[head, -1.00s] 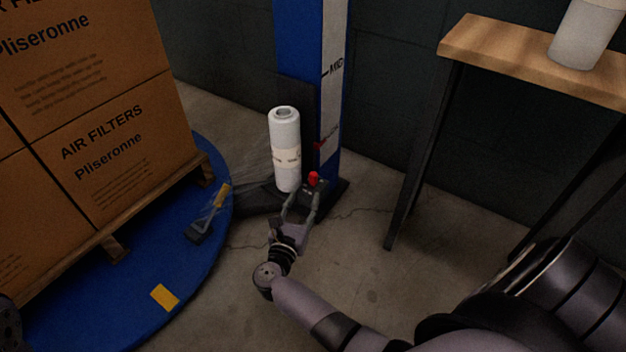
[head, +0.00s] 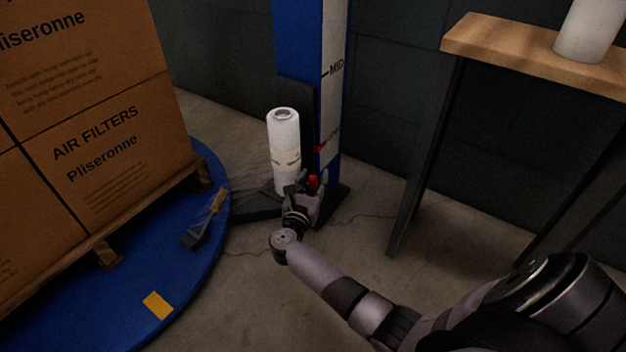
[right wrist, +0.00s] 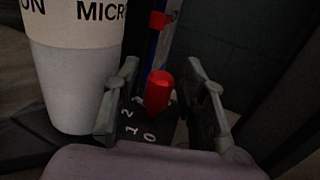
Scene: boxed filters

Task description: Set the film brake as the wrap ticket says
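The film brake's red knob (head: 313,182) stands low at the foot of the blue mast, right of the white film roll (head: 284,150). In the right wrist view the red knob (right wrist: 159,90) rises from a dark plate (right wrist: 140,128) marked 0, 1 and 2. I cannot tell which mark it is set to. My right gripper (right wrist: 164,85) is open, one finger on each side of the knob, with visible gaps. It also shows at the knob in the head view (head: 306,188). My left gripper is out of view. No readable wrap ticket shows.
Boxed air filters (head: 100,140) stand on a pallet on the blue turntable (head: 195,270) at left. A wooden table (head: 500,42) with a white cylinder (head: 590,30) stands at right. The blue mast (head: 298,45) rises behind the knob.

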